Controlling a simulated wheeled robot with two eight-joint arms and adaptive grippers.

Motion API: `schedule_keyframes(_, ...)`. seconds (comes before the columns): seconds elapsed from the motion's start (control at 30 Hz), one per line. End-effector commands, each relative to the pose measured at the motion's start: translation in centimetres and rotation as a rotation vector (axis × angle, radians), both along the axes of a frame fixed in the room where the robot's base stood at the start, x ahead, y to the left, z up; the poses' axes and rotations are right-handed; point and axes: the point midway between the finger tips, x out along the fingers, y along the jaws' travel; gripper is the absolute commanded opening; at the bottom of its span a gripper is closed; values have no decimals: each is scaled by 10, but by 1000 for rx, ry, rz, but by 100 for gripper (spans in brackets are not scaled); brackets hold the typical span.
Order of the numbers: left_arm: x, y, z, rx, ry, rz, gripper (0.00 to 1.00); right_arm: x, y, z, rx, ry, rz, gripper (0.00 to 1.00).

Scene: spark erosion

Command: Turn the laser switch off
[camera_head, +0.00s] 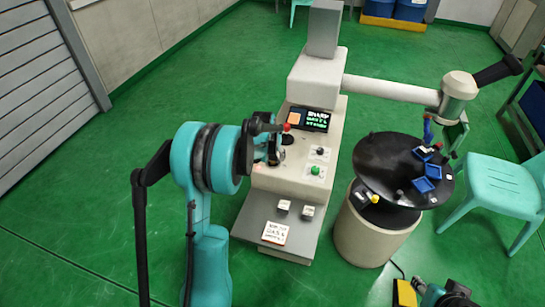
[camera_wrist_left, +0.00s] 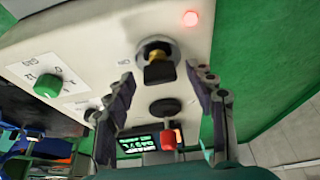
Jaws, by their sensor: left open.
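A black rotary switch with a yellow middle (camera_wrist_left: 157,66) sits on the pale machine panel in the left wrist view. A red lamp (camera_wrist_left: 190,18) glows beside it. I cannot read a label that names it as the laser switch. My left gripper (camera_wrist_left: 162,84) is open, with one finger on each side of the switch and nothing held. Whether the fingers touch it, I cannot tell. In the head view my left gripper (camera_head: 277,143) is at the left side of the beige machine (camera_head: 290,180) and hides that part of the panel. My right gripper does not show clearly.
A green knob (camera_wrist_left: 47,85) and a red-tipped lever (camera_wrist_left: 168,140) are near the left fingers. A lit screen (camera_head: 310,119) is above the panel. A round black table (camera_head: 380,150) with blue trays and a teal chair (camera_head: 490,188) stand to the right.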

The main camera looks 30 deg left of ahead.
Motion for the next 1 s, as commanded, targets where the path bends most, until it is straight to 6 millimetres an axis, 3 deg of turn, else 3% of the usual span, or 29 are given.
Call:
schedule_keyframes(0.23,0,0,-1,0,0,0,55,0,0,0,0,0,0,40)
schedule_keyframes(0.27,0,0,0,0,0,0,50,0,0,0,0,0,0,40)
schedule_keyframes(0.43,0,0,0,0,0,0,5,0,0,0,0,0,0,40)
schedule_keyframes(0.77,0,0,0,1,0,24,5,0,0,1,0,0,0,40)
schedule_keyframes(1.0,1,-2,0,1,0,137,5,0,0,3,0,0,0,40)
